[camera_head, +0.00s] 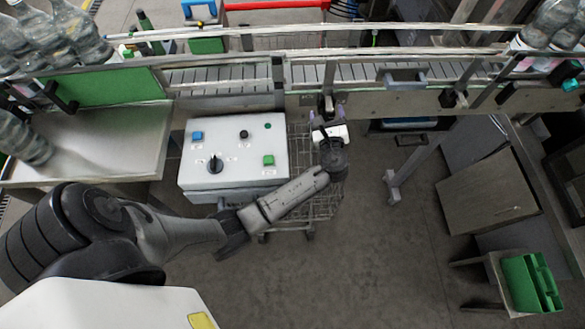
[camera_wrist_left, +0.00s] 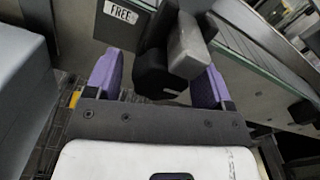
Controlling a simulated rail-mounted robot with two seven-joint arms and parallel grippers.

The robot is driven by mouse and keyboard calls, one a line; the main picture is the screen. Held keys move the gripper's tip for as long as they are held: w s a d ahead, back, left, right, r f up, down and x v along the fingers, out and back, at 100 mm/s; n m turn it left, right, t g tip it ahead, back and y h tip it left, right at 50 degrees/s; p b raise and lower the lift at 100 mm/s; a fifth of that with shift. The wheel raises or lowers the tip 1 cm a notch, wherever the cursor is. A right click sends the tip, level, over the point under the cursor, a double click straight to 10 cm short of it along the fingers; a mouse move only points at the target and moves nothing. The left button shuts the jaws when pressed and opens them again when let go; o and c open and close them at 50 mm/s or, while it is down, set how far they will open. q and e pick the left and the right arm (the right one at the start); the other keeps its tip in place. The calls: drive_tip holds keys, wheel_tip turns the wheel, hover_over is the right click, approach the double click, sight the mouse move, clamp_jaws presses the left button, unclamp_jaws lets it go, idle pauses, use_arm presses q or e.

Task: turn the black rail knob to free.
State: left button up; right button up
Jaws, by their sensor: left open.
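The black rail knob (camera_wrist_left: 153,72) shows large in the left wrist view, with a grey block-like part (camera_wrist_left: 188,47) on its right side. A white label reading FREE (camera_wrist_left: 121,13) is on the rail, up and left of the knob. In the head view the knob (camera_head: 326,103) is at the conveyor's near side rail. My left gripper (camera_wrist_left: 156,86) is open, its two purple fingers on either side of the knob; I cannot tell whether they touch it. In the head view this gripper (camera_head: 327,116) is just in front of the rail. My right gripper is not in view.
A white control box (camera_head: 235,175) with buttons and a black dial stands left of my gripper. A wire cart (camera_head: 300,150) is below my left forearm. The conveyor (camera_head: 220,77) runs across the back. A green bin (camera_head: 530,283) is at lower right.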

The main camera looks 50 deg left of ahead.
use_arm(q)
drive_tip(key=m+p, duration=0.1)
drive_tip(key=m, duration=0.4)
drive_tip(key=shift+s+d+m, duration=0.1)
drive_tip(key=shift+d+m, duration=0.1)
drive_tip(key=shift+m, duration=0.5)
drive_tip(key=v, duration=1.3)
drive_tip(key=s+d+f+n+g+h+b, duration=0.1)
drive_tip(key=s+f+n+h+b, duration=0.5)
drive_tip(key=n, duration=0.7)
drive_tip(key=s+d+f+n+g+h+b, duration=0.2)
drive_tip(key=s+f+n+h+b, duration=0.3)
drive_tip(key=s+f+n+h, duration=0.3)
drive_tip(key=s+n+g, duration=0.1)
drive_tip(key=s+n, duration=0.2)
drive_tip(key=n, duration=0.2)
drive_tip(key=shift+f+n+g+h+b, duration=0.25)
drive_tip(key=shift+n+g+h+b, duration=0.05)
drive_tip(key=shift+h+b, duration=0.1)
